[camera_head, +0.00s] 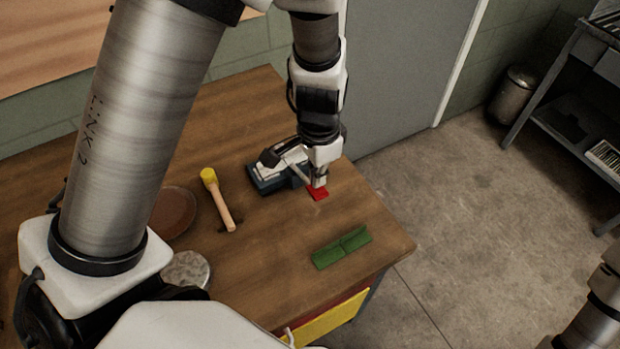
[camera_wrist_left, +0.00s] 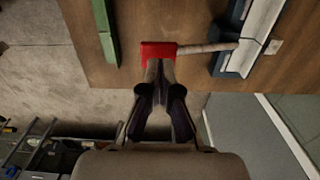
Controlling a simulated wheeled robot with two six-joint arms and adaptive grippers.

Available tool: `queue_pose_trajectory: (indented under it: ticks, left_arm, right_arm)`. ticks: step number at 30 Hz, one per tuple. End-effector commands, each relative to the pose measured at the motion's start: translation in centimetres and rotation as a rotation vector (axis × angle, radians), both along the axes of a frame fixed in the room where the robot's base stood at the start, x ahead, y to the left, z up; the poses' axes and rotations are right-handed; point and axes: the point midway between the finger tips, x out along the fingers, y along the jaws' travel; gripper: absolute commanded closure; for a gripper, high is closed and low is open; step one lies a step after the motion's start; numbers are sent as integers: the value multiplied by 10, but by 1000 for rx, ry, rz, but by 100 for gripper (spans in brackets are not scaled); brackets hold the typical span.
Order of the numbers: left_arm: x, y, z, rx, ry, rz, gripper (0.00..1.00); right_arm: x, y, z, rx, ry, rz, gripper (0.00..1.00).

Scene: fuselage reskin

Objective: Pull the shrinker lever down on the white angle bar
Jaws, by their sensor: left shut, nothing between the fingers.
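The shrinker (camera_head: 266,181) is a dark blue tool on the wooden table, and it also shows at the top right of the left wrist view (camera_wrist_left: 226,63). The white angle bar (camera_wrist_left: 262,20) lies along it. Its lever (camera_wrist_left: 207,48) is a pale rod that runs out sideways to a red grip (camera_wrist_left: 151,50). The red grip also shows in the head view (camera_head: 318,194), low near the table top. My left gripper (camera_head: 319,183) is shut and empty, with its fingertips (camera_wrist_left: 159,66) right at the red grip. I cannot tell whether they touch it. My right gripper is out of view.
A yellow-headed mallet (camera_head: 219,199), a brown round pad (camera_head: 173,212) and a pale grey disc (camera_head: 186,269) lie to the left. The wood between the green pieces and the red grip is clear.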

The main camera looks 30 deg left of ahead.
Motion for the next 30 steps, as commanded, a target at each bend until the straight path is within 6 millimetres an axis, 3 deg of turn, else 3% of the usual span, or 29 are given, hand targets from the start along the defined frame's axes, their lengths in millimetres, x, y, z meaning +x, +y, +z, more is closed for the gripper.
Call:
queue_pose_trajectory:
  ticks: [30]
  left_arm:
    - [0,0,-48,1,1,0,100]
  right_arm:
    - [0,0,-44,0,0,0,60]
